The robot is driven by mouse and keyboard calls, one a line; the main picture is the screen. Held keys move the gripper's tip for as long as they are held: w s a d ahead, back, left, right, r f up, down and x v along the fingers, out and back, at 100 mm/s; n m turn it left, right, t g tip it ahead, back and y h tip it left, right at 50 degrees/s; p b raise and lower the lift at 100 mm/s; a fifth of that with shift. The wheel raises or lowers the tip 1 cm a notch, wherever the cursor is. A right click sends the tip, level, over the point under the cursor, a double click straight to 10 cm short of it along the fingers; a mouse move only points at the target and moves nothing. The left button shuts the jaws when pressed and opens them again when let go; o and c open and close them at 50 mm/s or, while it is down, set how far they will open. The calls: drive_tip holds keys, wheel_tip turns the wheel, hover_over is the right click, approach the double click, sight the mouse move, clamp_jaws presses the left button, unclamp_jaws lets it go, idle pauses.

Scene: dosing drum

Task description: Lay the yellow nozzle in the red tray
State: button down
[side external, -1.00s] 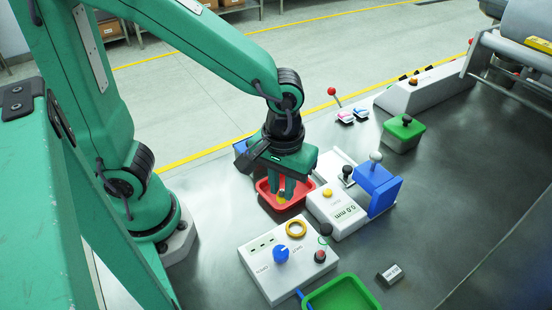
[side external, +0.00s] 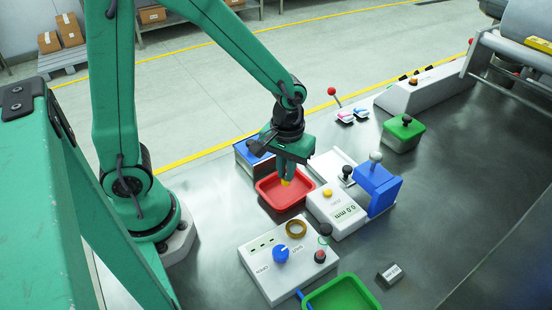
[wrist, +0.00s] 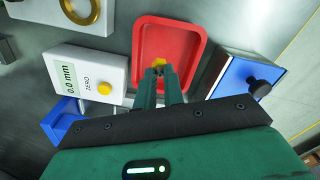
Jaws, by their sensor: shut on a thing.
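My gripper (side external: 287,179) is shut on the yellow nozzle (side external: 286,183), which pokes out just below the fingertips. It is held above the red tray (side external: 266,202), near the tray's far right side in the side external view. In the wrist view the yellow nozzle (wrist: 159,63) shows at the tips of my gripper (wrist: 160,72), in front of the red tray (wrist: 170,24). The tray floor that shows is bare. Most of the nozzle is hidden between the fingers.
A white gauge with a 0.0 mm display (side external: 338,215) stands right of the tray. A blue box (side external: 245,156) stands behind it. A white control box (side external: 262,262) with a blue knob and a brass ring is in front. A green tray (side external: 343,293) lies at the front.

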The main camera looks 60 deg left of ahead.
drive_tip(key=shift+w+a+f, duration=0.4)
drive_tip(key=shift+a, duration=0.2)
drive_tip(key=shift+f, duration=2)
drive_tip(key=c, duration=1.3)
unclamp_jaws()
drive_tip(key=shift+r, duration=0.15)
drive_tip(key=shift+r, duration=5.9)
